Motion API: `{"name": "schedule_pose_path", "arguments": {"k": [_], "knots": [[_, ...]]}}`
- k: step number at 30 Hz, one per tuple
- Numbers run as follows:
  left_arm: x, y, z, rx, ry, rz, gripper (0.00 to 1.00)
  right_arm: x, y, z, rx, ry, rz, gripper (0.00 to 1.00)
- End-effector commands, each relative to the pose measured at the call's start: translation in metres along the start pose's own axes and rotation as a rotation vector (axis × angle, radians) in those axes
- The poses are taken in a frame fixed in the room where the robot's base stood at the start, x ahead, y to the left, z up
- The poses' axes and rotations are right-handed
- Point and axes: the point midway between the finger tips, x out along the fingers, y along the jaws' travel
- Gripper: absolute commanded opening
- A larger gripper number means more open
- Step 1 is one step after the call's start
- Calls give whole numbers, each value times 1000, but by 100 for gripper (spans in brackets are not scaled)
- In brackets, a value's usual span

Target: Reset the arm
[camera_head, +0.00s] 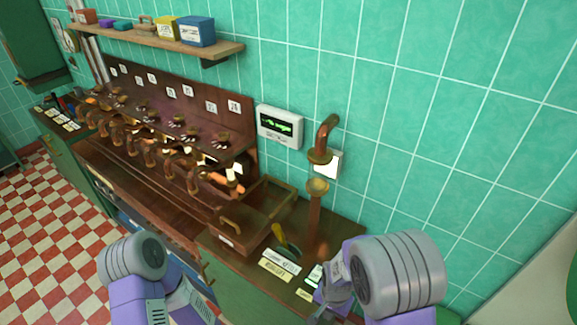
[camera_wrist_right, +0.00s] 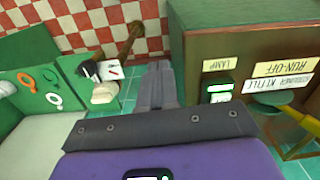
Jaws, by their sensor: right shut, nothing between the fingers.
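My right gripper (camera_head: 335,280) is over the front right end of the wooden counter (camera_head: 345,232), partly hidden by my own arm. In the right wrist view its fingers (camera_wrist_right: 157,84) are together with nothing between them. They point past the side of a green cabinet, apart from it, with the checkered floor beyond. My left arm comes in at the lower left of the head view, but its gripper fingers do not show.
Labels (camera_head: 280,263) lie on the counter near my right gripper, beside a copper pipe (camera_head: 315,215). A shelf (camera_head: 165,40) with boxes hangs above. Red-and-white floor (camera_head: 50,220) is open at left.

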Motion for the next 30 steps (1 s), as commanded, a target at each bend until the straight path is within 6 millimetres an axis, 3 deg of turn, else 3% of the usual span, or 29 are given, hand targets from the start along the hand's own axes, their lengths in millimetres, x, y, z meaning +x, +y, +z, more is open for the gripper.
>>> {"name": "schedule_pose_path", "arguments": {"k": [10,15,18,24,30], "knots": [[26,-10,-2,1,1,0,43,90,29,17,-123,-57,-40,0],[47,-17,-3,0,2,0,43,150,42,44,-211,-100,-127,0],[58,-21,-4,0,2,0,43,176,43,61,-254,-108,-199,0],[69,-26,-4,0,1,0,43,200,37,80,-295,-95,-313,0],[71,-26,-4,0,2,0,43,202,34,84,-305,-81,-348,0]]}}
